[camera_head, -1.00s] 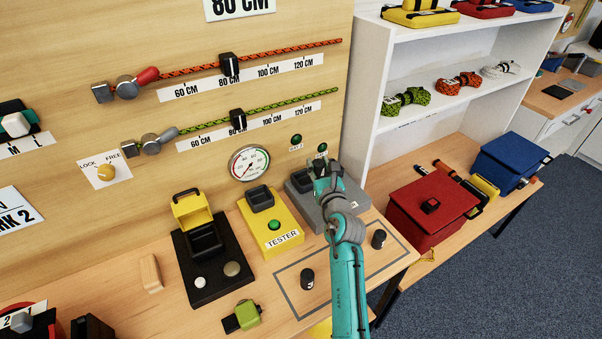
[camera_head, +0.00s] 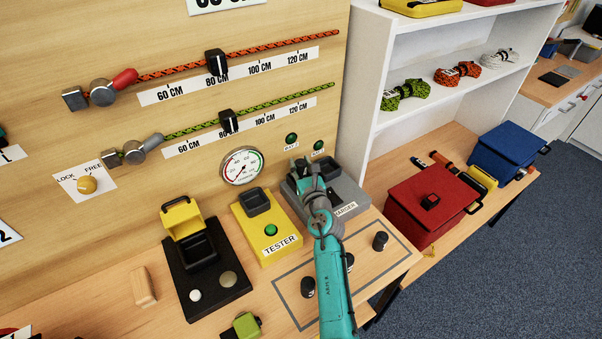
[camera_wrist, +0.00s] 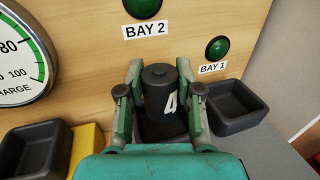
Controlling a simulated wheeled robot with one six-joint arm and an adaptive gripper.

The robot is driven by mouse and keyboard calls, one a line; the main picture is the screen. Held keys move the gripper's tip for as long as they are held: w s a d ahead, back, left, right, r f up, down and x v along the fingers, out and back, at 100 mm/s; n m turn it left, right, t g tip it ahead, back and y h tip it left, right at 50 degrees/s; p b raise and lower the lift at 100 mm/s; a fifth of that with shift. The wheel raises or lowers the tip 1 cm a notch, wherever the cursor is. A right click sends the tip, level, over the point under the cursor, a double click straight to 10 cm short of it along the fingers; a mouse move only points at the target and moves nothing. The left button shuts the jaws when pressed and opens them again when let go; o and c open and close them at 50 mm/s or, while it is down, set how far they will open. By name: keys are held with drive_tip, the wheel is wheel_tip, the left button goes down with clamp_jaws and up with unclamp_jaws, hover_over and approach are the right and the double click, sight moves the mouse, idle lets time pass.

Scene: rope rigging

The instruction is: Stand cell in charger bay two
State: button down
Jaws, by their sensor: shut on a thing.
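My gripper (camera_wrist: 160,90) is shut on a dark cylindrical cell (camera_wrist: 158,78) marked 4. The cell is upright, in or just above the dark square pocket of bay two (camera_wrist: 150,128), below the BAY 2 label (camera_wrist: 145,29). Whether its base touches the pocket floor is hidden. The bay one pocket (camera_wrist: 237,106) to the right is empty. In the head view my gripper (camera_head: 302,168) is over the left part of the grey charger (camera_head: 350,193); the held cell cannot be made out there.
The yellow tester (camera_head: 265,228) stands left of the charger, its pocket empty. Other dark cells (camera_head: 308,287) (camera_head: 380,241) stand in the outlined area in front, one partly behind my arm. A red box (camera_head: 425,210) is to the right. The board rises close behind the charger.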

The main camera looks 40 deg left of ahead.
sight(303, 176)
drive_tip(key=shift+f, duration=1.65)
drive_tip(key=c, duration=0.8)
unclamp_jaws()
drive_tip(key=shift+f, duration=0.1)
drive_tip(key=shift+o, duration=0.2)
drive_tip(key=v, duration=1.2)
drive_tip(key=shift+s+d, duration=0.1)
